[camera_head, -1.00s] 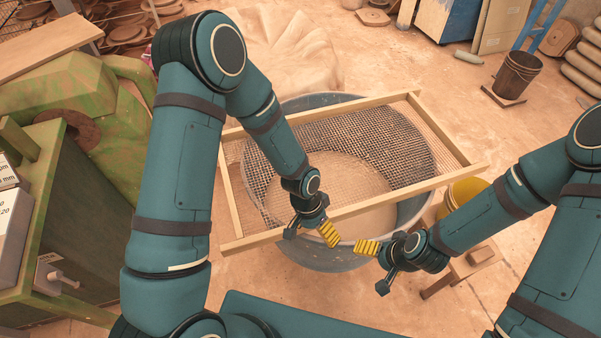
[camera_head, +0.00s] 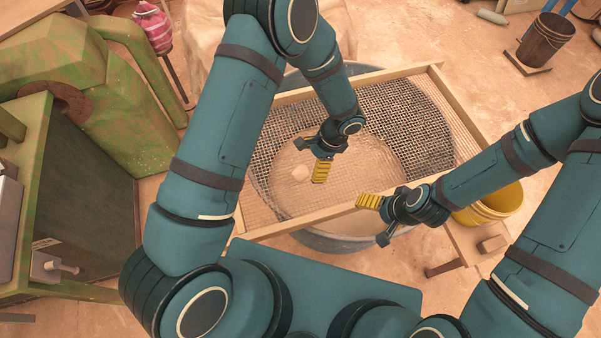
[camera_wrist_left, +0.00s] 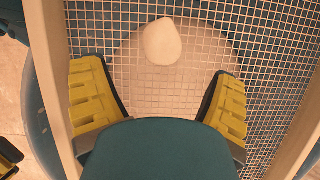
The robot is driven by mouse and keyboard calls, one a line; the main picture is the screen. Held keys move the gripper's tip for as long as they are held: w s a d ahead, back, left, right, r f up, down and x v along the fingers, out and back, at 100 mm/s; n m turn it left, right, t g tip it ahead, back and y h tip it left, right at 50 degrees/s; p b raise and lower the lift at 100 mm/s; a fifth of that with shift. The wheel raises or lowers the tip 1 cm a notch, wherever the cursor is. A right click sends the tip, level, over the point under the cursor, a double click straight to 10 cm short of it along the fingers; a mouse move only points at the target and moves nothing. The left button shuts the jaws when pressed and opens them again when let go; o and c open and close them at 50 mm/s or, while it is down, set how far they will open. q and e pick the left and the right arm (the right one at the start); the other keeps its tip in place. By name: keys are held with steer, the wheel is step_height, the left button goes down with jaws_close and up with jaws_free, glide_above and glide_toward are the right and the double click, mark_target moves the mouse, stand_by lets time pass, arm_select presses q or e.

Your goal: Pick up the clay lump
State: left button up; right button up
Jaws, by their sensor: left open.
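The clay lump (camera_head: 300,173) is a small pale rounded piece lying on the wire mesh of the wood-framed sieve (camera_head: 285,228). In the left wrist view the lump (camera_wrist_left: 161,42) is whole and unobstructed, ahead of the fingertips and roughly midway between them. My left gripper (camera_head: 312,160) is open and empty above the mesh, just right of the lump in the head view; its spread yellow-padded fingers also show in the left wrist view (camera_wrist_left: 156,72). My right gripper (camera_head: 377,219) is open and empty near the sieve's front rail, to the right.
The sieve rests across a large round tub (camera_head: 347,242). A yellow bucket (camera_head: 492,207) and a wooden stool with a small block (camera_head: 492,244) stand at the right. A green machine (camera_head: 85,95) stands at the left. A dark bucket (camera_head: 546,40) is at the back right.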

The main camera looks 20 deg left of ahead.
mark_target(302, 171)
arm_select(q)
steer(key=x, duration=0.2)
steer(key=a+x, duration=0.1)
steer(key=x, duration=0.2)
steer(key=shift+s, duration=0.3)
steer(key=shift+a+f, duration=0.2)
steer(key=shift+f, duration=0.35)
steer(key=shift+c, duration=0.4)
steer(key=c, duration=1.2)
